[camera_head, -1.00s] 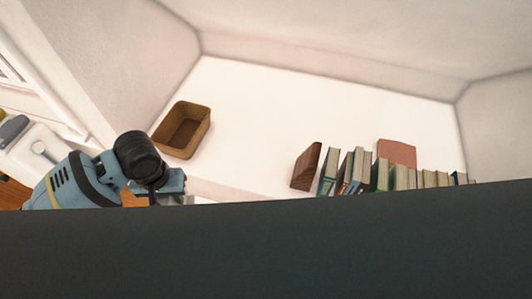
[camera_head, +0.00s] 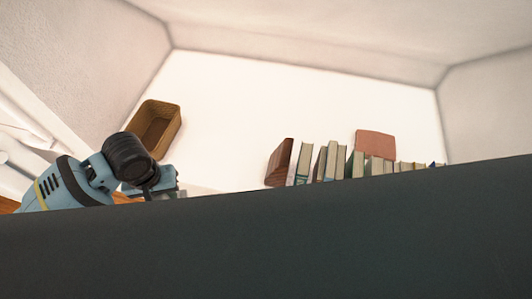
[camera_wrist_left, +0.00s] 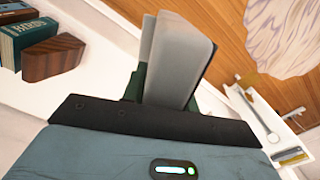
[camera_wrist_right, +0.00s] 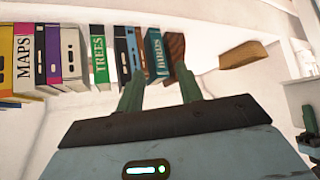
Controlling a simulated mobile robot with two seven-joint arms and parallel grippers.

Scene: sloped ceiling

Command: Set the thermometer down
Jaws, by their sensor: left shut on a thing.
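My left gripper (camera_wrist_left: 163,92) is shut on a pale grey, flat, slab-like thing, which I take to be the thermometer (camera_wrist_left: 172,60); its face and markings cannot be read. In the left wrist view it stands out beyond the fingers, over the white surface and brown wood. In the head view my left arm comes in at the left, below the basket; its fingertips and the held thing are mostly hidden there. My right gripper (camera_wrist_right: 160,90) is open and empty, its green fingers apart below a row of books. It does not show in the head view.
A white shelf (camera_head: 230,110) holds a brown basket (camera_head: 155,127), a wooden bookend (camera_head: 280,162), several books (camera_head: 330,160) and a reddish flat thing (camera_head: 375,144). The shelf between basket and bookend is clear. A dark surface (camera_head: 300,235) blocks the lower head view.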

